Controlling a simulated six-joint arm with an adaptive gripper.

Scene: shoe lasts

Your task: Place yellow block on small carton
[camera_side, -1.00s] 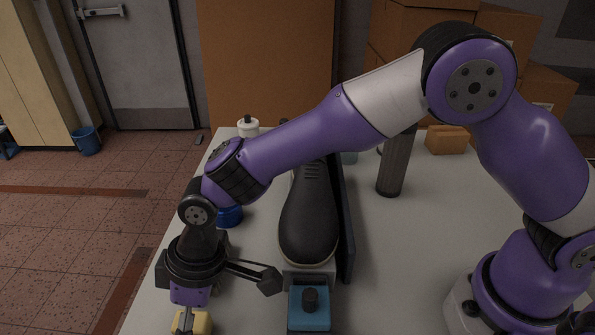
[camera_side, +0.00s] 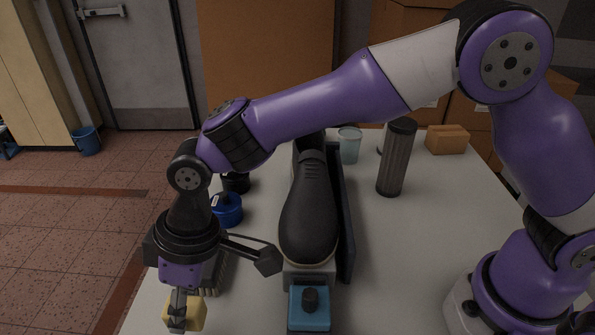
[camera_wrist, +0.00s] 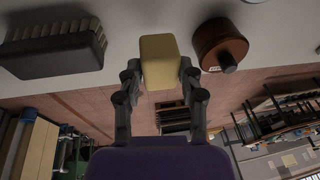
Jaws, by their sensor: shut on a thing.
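My gripper (camera_side: 180,310) is shut on the yellow block (camera_side: 196,314) at the near left of the side view, by the table's left edge. In the wrist view the yellow block (camera_wrist: 160,58) sits between the two fingers of my gripper (camera_wrist: 160,78). The side view does not clearly show how high the block is above the table. The small carton (camera_side: 447,140) is a brown box at the table's far right, well away from my gripper. Its top looks clear.
A black shoe (camera_side: 309,210) on a stand with a blue clamp (camera_side: 310,308) fills the middle, beside a dark upright panel. A dark cylinder (camera_side: 396,160) and a pale cup (camera_side: 349,146) stand between it and the carton. A brush (camera_wrist: 55,50) and brown tin (camera_wrist: 220,42) flank the block.

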